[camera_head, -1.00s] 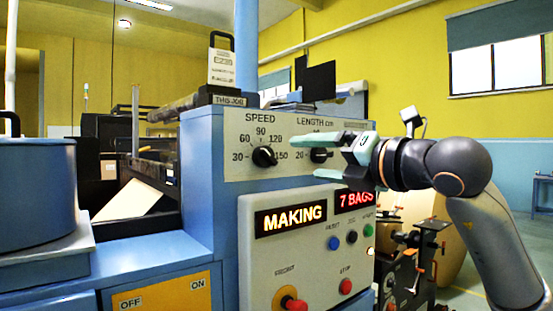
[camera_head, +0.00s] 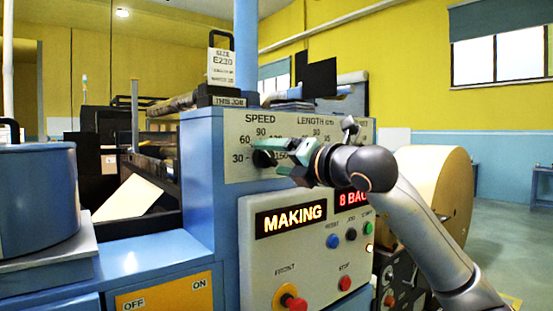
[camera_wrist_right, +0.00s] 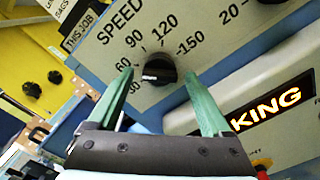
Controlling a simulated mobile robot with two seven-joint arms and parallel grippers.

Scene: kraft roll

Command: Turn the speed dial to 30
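The black speed dial (camera_head: 262,159) sits on the pale panel of the blue machine, under the word SPEED. In the right wrist view the dial (camera_wrist_right: 160,70) has a scale from 30 to 150 around it. A pale mark shows on the knob's lower left, but I cannot tell its exact reading. My right gripper (camera_head: 266,149) is at the dial, with its green fingers partly covering the scale. In the wrist view the right gripper (camera_wrist_right: 160,75) is open, one finger on each side of the knob, with visible gaps. My left gripper is not in view.
The length dial is hidden behind my right gripper. Below are the MAKING display (camera_head: 291,218), the bag counter (camera_head: 351,200), small buttons and a red front knob (camera_head: 290,299). A large kraft roll (camera_head: 436,200) stands behind my right arm.

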